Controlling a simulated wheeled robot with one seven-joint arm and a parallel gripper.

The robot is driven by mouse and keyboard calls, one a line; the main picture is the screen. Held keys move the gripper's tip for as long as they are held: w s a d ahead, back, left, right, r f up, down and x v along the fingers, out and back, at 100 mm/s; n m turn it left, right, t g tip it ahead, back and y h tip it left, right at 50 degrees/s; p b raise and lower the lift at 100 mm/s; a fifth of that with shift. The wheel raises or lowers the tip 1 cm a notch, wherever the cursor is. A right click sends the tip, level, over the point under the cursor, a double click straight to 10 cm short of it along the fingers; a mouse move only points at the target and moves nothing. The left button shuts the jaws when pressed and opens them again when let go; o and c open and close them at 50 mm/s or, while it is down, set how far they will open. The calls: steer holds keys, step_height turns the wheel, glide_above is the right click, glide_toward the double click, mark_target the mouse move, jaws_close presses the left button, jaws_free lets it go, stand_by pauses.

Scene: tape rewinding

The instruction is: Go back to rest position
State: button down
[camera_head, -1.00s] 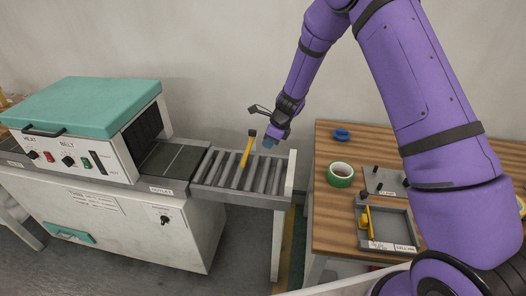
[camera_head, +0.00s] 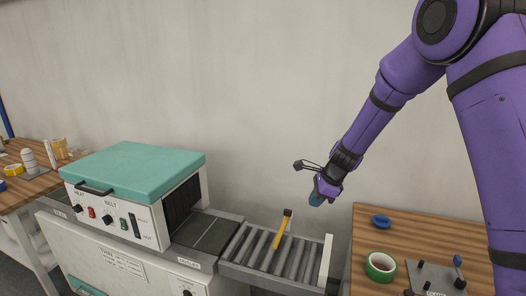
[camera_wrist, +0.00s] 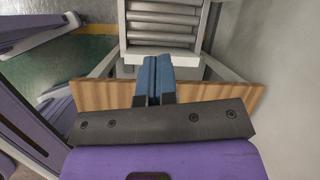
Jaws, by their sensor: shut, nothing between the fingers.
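My gripper (camera_head: 316,199) hangs in the air in the head view, above and between the roller outlet and the wooden table. Its blue fingers are together and empty; they also show side by side in the wrist view (camera_wrist: 154,78). My purple arm comes down from the upper right. A yellow stick with a black end (camera_head: 281,232) stands tilted at the roller outlet (camera_head: 262,252), to the left of my gripper and apart from it.
A machine with a teal lid (camera_head: 135,165) stands left of the rollers. The wooden table (camera_head: 430,235) at right holds a green tape roll (camera_head: 381,266), a blue ring (camera_head: 381,221) and a grey fixture (camera_head: 437,278). Another table (camera_head: 40,185) stands far left.

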steer(key=s+d+r+n+t, duration=0.1)
steer(key=s+d+r+n, duration=0.3)
steer(key=s+r, duration=0.5)
steer(key=s+d+r+n, duration=0.1)
steer(key=s+r+n, duration=0.45)
steer(key=r, duration=0.55)
steer(key=s+d+r+n+h, duration=0.1)
steer(key=s+d+n, duration=0.1)
steer(key=s, duration=0.5)
steer(key=s+d+r+n+t+h, duration=0.1)
steer(key=s+n, duration=0.3)
steer(key=s, duration=0.4)
steer(key=s+d+r+n+t+h, duration=0.1)
steer(key=s+d+r+n+h, duration=0.1)
steer(key=s, duration=0.6)
steer(key=shift+s+d+r+n, duration=0.15)
steer(key=shift+d+r+n, duration=0.55)
steer(key=shift+d, duration=0.25)
